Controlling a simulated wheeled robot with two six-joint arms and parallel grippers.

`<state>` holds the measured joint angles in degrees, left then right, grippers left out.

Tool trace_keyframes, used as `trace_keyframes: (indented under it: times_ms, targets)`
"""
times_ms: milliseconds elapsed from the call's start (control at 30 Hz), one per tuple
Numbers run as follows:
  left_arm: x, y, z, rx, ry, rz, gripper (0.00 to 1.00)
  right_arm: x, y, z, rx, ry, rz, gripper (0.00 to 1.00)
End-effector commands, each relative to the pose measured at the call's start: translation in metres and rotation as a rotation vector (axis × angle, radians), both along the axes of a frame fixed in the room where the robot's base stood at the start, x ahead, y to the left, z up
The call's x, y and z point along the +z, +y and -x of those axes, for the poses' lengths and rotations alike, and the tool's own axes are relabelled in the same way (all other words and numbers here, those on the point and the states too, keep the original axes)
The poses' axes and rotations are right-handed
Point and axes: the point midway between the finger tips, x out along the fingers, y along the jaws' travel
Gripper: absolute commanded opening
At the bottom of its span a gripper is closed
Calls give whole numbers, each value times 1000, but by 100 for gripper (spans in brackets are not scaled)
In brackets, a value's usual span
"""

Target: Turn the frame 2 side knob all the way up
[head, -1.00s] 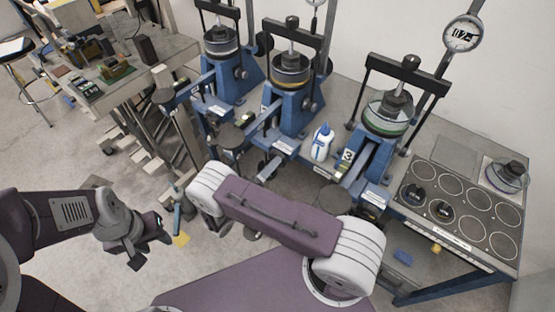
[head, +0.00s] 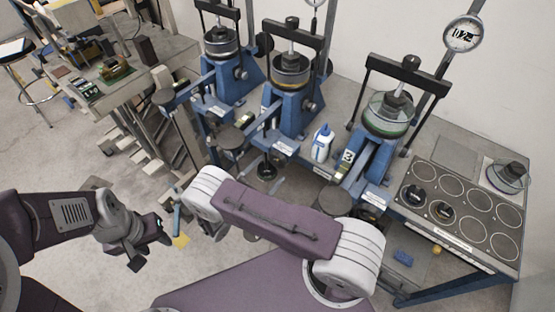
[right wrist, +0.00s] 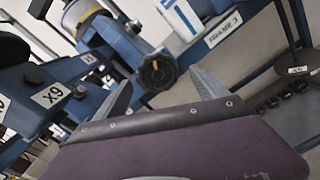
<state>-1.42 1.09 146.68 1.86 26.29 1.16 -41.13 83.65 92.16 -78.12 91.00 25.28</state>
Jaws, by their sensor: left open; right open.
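Frame 2 (head: 288,105) appears to be the middle blue press frame in the head view. A dark round knob (head: 266,171) shows low at its front. In the right wrist view, a black knob with a yellow mark (right wrist: 158,72) sits ahead, between and beyond the fingertips. My right gripper (right wrist: 161,80) is open and empty, its two grey fingers apart; I cannot tell whether they touch the knob. In the head view, it is hidden by my right arm. My left gripper (head: 150,252) is open and empty at the left, away from the frames.
Frame 3 (head: 372,150) stands to the right, with a white-and-blue bottle (head: 322,143) between the frames. A FRAME 3 label (right wrist: 222,29) shows in the wrist view. A plate with round burner-like circles (head: 460,205) lies on the right of the bench. Another blue frame (head: 225,75) stands left.

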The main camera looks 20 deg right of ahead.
Motion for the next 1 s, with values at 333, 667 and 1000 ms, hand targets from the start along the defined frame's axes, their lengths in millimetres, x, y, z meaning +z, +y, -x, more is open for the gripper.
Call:
trace_keyframes:
  times_ms: [333,667,1000]
  targets:
    - [0,0,0,0,0,0,42,0,2,4,-17,955,524,82]
    - [0,0,0,0,0,0,42,0,11,10,-19,1864,1016,82]
    - [-1,0,0,0,0,0,42,-1,34,17,2,2284,1300,82]
